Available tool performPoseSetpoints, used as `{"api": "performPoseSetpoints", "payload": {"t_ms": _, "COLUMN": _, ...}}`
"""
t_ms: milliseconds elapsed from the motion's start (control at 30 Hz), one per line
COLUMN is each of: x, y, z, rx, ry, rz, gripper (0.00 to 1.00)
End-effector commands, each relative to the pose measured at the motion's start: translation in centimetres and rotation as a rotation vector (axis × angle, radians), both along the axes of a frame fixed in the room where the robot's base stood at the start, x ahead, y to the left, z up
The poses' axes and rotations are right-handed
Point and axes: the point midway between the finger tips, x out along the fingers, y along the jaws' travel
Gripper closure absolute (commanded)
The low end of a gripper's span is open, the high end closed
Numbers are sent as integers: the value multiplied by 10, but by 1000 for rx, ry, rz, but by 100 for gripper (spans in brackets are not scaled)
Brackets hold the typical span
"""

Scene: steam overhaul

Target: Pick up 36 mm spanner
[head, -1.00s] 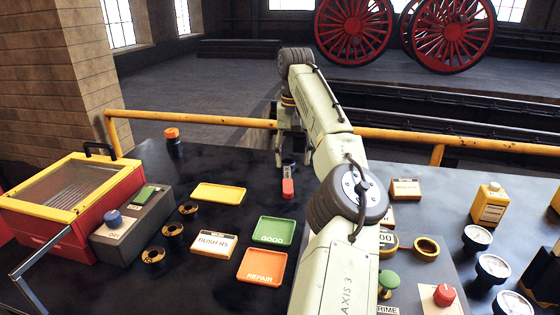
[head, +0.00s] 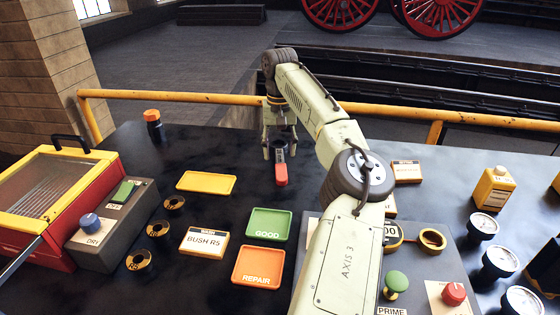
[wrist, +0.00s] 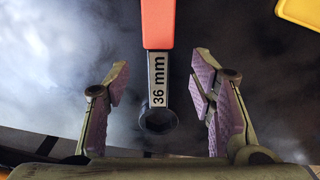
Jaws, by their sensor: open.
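My gripper (wrist: 158,100) is open, with a gap on each side of the spanner and nothing held. In the head view the spanner's red handle (head: 281,174) shows just below my gripper (head: 279,152), and its ring end is partly hidden. I cannot tell the exact height of my fingers above the bench.
A yellow tray (head: 206,183) lies left of the spanner. Green GOOD (head: 269,224) and orange REPAIR (head: 258,267) trays lie in front. An orange-capped dark bottle (head: 153,126) stands at the back left. A yellow rail (head: 180,95) runs behind the bench. The bench around the spanner is clear.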

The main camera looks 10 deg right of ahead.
Motion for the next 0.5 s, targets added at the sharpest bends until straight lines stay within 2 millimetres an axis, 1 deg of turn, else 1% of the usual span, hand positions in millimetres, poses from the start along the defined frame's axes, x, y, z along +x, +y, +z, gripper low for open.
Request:
{"api": "performPoseSetpoints", "payload": {"t_ms": 33, "x": -1, "y": -3, "z": -4, "rx": -3, "ry": 3, "rz": -1, "gripper": 50}}
{"api": "performPoseSetpoints", "payload": {"t_ms": 133, "x": -1, "y": -2, "z": -20, "rx": -2, "ry": 2, "rz": 1, "gripper": 50}}
{"api": "performPoseSetpoints", "payload": {"t_ms": 233, "x": -1, "y": -2, "z": -29, "rx": 0, "ry": 2, "rz": 1, "gripper": 50}}
{"api": "performPoseSetpoints", "payload": {"t_ms": 333, "x": -1, "y": -2, "z": -33, "rx": 0, "ry": 1, "rz": 0, "gripper": 50}}
{"api": "performPoseSetpoints", "payload": {"t_ms": 500, "x": -1, "y": -2, "z": -33, "rx": 0, "ry": 1, "rz": 0, "gripper": 51}}
